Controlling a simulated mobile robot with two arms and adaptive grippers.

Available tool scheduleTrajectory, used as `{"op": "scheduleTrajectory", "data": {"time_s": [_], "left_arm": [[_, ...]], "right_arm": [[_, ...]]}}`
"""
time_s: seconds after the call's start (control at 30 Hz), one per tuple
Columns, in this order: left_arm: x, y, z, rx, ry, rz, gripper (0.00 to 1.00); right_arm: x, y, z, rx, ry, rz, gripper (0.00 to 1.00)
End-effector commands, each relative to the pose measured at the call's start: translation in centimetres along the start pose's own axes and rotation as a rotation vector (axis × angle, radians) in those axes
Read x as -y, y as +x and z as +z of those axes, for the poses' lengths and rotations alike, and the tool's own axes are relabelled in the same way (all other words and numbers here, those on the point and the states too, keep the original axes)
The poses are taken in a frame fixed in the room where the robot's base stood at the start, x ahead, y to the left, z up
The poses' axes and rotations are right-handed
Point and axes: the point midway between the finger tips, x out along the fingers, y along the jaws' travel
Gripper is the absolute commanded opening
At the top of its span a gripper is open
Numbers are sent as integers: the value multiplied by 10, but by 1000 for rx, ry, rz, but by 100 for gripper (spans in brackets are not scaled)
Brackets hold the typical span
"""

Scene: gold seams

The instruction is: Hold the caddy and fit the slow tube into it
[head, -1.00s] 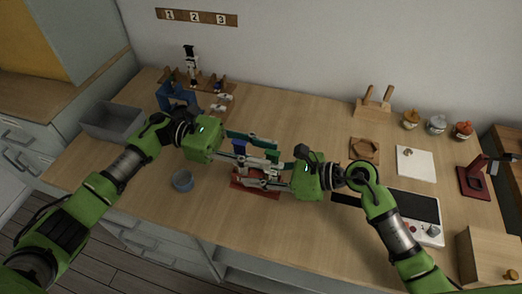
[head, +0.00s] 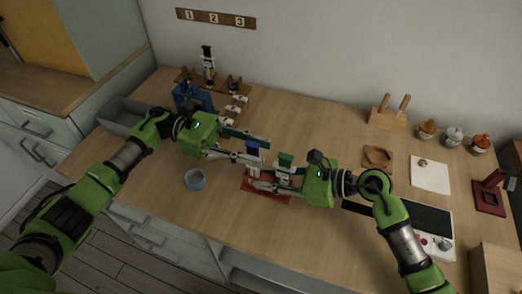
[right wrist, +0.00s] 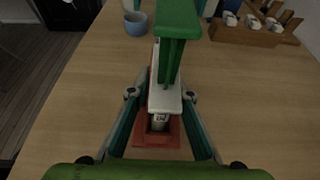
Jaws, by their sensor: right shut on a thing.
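A white caddy (right wrist: 165,98) stands over a red base (head: 262,194); the base also shows in the right wrist view (right wrist: 143,140). A green-topped tube (head: 285,160) stands upright at the caddy; its green top (right wrist: 178,32) covers much of the right wrist view. A blue-topped tube (head: 253,147) stands to its left. I cannot tell by label which is the slow tube, or how deep either sits. My right gripper (head: 253,178) is shut on the caddy, low down. My left gripper (head: 265,152) has its fingers apart around the blue top, with no clear grip on anything.
A blue-grey cup (head: 195,180) stands left of the base. Behind are a blue stand (head: 190,98) and a wooden rack (head: 225,88) with white pieces. A grey bin (head: 125,110) is at the left, a scale (head: 437,243) at the right. The middle back table is clear.

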Motion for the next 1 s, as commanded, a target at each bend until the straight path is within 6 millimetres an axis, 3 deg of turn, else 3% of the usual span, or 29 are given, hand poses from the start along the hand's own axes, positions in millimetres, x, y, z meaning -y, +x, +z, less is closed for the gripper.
{"op": "scheduleTrajectory", "data": {"time_s": [0.53, 1.0], "left_arm": [[-1, -12, 0, -1, -1, 2, 30], [-1, -100, 1, 0, 0, 3, 30]], "right_arm": [[0, 0, 0, 0, 0, 0, 0], [0, 0, 0, 0, 0, 0, 0]]}}
